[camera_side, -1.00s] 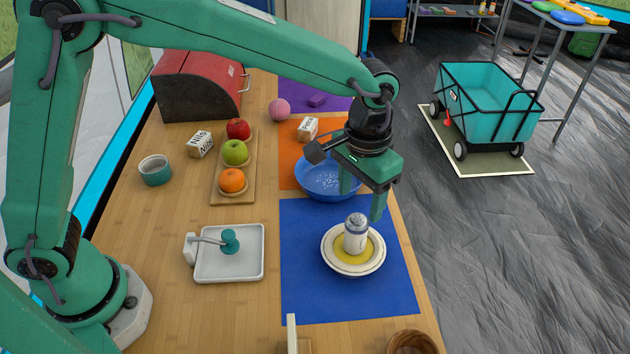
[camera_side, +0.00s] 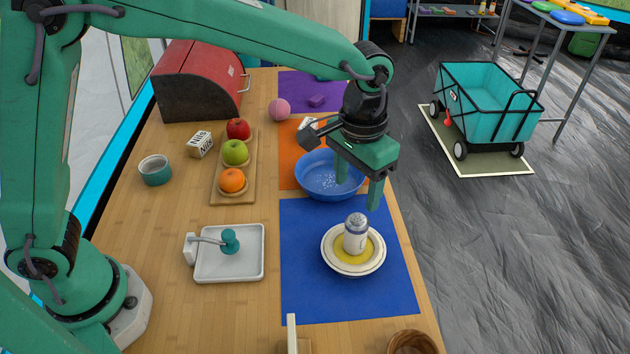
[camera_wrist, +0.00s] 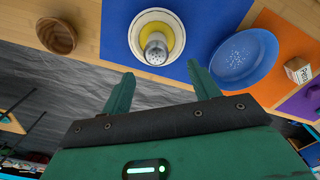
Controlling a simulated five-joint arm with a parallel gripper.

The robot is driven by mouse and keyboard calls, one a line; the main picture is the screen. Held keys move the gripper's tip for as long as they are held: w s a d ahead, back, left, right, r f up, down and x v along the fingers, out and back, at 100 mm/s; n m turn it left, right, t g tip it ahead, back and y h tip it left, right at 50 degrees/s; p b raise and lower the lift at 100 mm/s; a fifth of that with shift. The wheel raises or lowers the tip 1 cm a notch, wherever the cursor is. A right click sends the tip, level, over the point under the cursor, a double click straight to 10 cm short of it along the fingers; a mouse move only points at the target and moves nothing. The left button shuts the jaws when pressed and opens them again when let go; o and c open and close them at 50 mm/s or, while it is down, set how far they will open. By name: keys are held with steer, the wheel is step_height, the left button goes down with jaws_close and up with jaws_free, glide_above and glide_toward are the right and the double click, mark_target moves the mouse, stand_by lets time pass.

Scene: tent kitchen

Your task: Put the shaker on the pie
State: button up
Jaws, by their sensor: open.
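The white shaker (camera_side: 356,233) with a grey metal top stands upright on the yellow pie (camera_side: 353,252), which sits in a cream plate on the blue mat (camera_side: 310,290). In the wrist view the shaker (camera_wrist: 155,48) stands over the pie (camera_wrist: 168,35), covering part of it. My gripper (camera_side: 358,190) is open and empty, above and behind the shaker in the side view, near the blue bowl. In the wrist view my gripper (camera_wrist: 158,85) has its fingers spread wide, with nothing between them, apart from the shaker.
A blue bowl (camera_side: 328,180) stands behind the plate, partly behind my gripper. A wooden bowl (camera_side: 412,342) is at the front edge. A white tray (camera_side: 230,268) with a teal-knobbed handle and a fruit board (camera_side: 246,190) are to the left. Bare wood lies between.

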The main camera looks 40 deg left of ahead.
steer(key=s+a+r+n+t, duration=0.15)
steer(key=s+a+r, duration=0.35)
steer(key=a, duration=0.5)
steer(key=s+a+r+t, duration=0.2)
steer(key=s+a+r, duration=0.25)
steer(key=a, duration=0.55)
steer(key=s+a+f+n+t, duration=0.1)
steer(key=s+a+f+t, duration=0.1)
steer(key=s+a, duration=0.3)
steer(key=s, duration=0.3)
steer(key=shift+s+a, duration=0.15)
